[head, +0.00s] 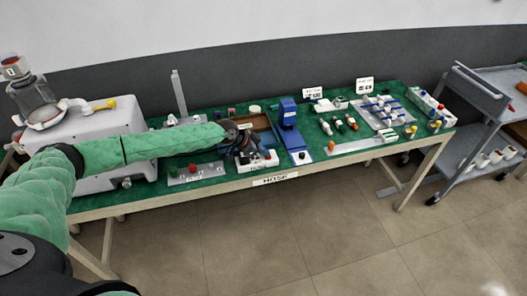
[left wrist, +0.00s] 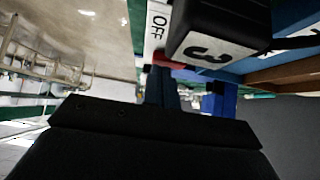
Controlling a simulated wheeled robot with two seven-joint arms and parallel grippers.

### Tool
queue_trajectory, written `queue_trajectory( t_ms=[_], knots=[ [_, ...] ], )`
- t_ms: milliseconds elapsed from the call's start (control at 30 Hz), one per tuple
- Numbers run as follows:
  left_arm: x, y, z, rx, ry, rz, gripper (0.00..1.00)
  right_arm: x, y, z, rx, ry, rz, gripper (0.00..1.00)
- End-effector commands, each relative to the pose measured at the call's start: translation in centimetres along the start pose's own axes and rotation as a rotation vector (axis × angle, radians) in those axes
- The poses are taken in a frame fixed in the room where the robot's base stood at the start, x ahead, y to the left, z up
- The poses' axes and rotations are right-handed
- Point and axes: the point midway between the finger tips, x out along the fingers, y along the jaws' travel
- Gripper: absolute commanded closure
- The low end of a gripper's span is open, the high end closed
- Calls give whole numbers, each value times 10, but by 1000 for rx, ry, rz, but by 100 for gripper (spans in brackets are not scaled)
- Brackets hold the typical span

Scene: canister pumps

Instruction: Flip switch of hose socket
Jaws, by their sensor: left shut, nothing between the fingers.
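The hose socket (head: 262,163) is a white strip at the table's front edge, above a sign reading HOSE (head: 275,180). My left gripper (head: 243,147) is at the socket's left end and hides part of it. In the left wrist view the shut, empty fingers (left wrist: 162,88) point at a red switch (left wrist: 172,61) on the white socket face, below the word OFF (left wrist: 157,24). The fingertips are very close to the switch; I cannot tell if they touch. A black block marked 3 (left wrist: 215,40) stands beside the switch and partly covers the socket. My right gripper is not in view.
A blue stand (head: 289,130) is just right of the socket, and a brown tray (head: 258,128) is behind. A grey plate with red and green knobs (head: 195,174) lies to the left. Several small parts cover the green table's right side. A grey cart (head: 480,110) stands beyond.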

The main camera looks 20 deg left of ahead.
Motion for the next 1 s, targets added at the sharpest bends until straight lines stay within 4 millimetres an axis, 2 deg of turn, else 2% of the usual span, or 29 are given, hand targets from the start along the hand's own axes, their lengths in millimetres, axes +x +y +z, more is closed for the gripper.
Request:
queue_trajectory(
  t_ms=[133,233,533,1000],
  knots=[
    [3,1,3,0,0,0,100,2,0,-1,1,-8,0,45],
    [2,1,2,1,0,0,100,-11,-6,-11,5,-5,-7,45],
    [3,0,3,0,-1,0,100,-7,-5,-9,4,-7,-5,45],
    [0,-15,0,1,0,0,100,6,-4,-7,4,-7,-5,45]
  ],
)
